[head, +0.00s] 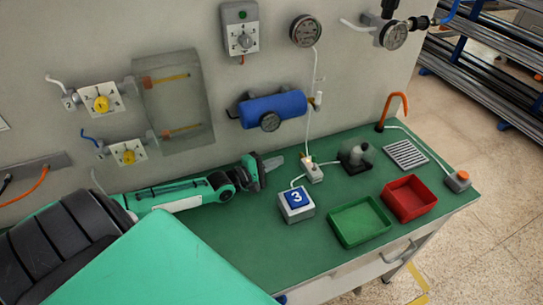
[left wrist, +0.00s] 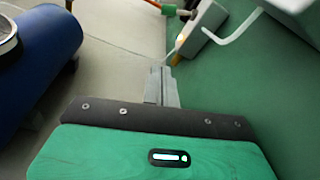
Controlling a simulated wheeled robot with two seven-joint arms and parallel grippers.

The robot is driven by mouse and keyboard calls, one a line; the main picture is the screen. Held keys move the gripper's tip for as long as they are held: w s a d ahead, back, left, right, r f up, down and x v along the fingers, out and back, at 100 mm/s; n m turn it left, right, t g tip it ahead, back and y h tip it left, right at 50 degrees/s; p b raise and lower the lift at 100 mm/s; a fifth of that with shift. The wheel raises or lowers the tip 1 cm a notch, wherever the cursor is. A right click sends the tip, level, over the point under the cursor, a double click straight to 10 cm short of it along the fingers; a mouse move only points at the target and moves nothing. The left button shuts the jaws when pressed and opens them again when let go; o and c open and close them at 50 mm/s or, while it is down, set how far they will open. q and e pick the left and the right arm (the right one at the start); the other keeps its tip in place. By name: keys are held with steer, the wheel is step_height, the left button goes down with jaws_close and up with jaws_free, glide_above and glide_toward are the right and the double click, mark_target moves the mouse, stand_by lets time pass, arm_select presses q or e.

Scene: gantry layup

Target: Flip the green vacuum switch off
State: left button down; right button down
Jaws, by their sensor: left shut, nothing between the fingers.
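My left gripper (head: 276,163) reaches in low over the green bench, its fingers shut and empty. In the left wrist view its closed fingertips (left wrist: 161,72) point toward a small pale switch block (left wrist: 203,28). In the head view this block (head: 314,174) stands on the bench just right of the fingertips, with a small gap visible between them. An orange part shows on the block. A small green-ended fitting (left wrist: 192,13) is near it in the wrist view. I cannot tell the lever's position. My right gripper is not in view.
A grey box marked 3 (head: 296,208) stands close in front of the block. A green tray (head: 359,241) and red tray (head: 434,205) lie right. A dark fixture (head: 356,167) stands behind. A blue tank (head: 273,108) hangs on the wall above.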

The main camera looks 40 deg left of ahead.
mark_target(314, 162)
arm_select(q)
steer(key=p+x, duration=0.1)
steer(key=x, duration=0.4)
steer(key=shift+w+d+r, duration=0.15)
steer(key=shift+w, duration=0.25)
steer(key=d+p, duration=0.2)
steer(key=shift+w+d+r, duration=0.25)
steer(key=shift+d+r, duration=0.05)
steer(key=shift+d, duration=0.05)
steer(key=shift+s+d+r+p, duration=0.1)
steer(key=shift+d+r+p, duration=0.05)
steer(key=shift+d+p, duration=0.35)
steer(key=shift+d, duration=0.2)
steer(key=shift+d+m, duration=0.1)
steer(key=shift+m, duration=0.3)
